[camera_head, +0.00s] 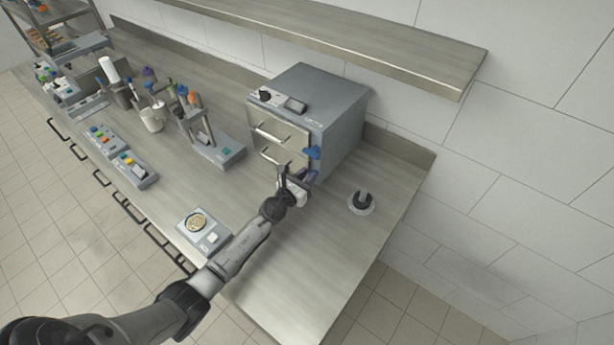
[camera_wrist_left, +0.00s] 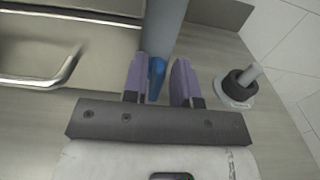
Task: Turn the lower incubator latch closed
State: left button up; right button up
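The incubator (camera_head: 342,127) is a grey box with two front doors, each with a bar handle. A blue latch (camera_head: 312,153) shows on its right front edge beside the doors in the head view. My left gripper (camera_head: 300,176) is at the lower right front corner of the incubator, and its arm hides part of that area. In the left wrist view, a blue latch (camera_wrist_left: 156,76) lies between the purple fingertips of the left gripper (camera_wrist_left: 163,84), nearer the left finger, with a gap to the right one. The lower door handle (camera_wrist_left: 50,80) is at left. My right gripper is not in view.
A small device with a dish (camera_head: 198,223) sits near the front edge. A shelf (camera_head: 330,35) hangs above. The right bench end is clear.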

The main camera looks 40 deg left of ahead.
pick_arm(q)
grip_shut()
jog(key=shift+a+n, duration=0.1)
jog(key=shift+n, duration=0.2)
jog(key=shift+a+n, duration=0.25)
jog(key=shift+n, duration=0.75)
jog(key=n, duration=0.3)
jog(key=a+n, duration=0.1)
jog(key=n, duration=0.1)
jog(key=shift+f+b, duration=0.3)
jog(key=n, duration=0.4)
jog(key=f+n, duration=0.1)
jog(key=shift+a+n, duration=0.35)
jog(key=shift+n, duration=0.05)
jog(key=n, duration=0.2)
jog(key=shift+a+f+n, duration=0.1)
jog(key=shift+f+n, duration=0.15)
jog(key=shift+n, duration=0.15)
jog(key=shift+f+n, duration=0.15)
jog(key=shift+n, duration=0.65)
jog(key=shift+f, duration=0.1)
jog(key=shift+s, duration=0.1)
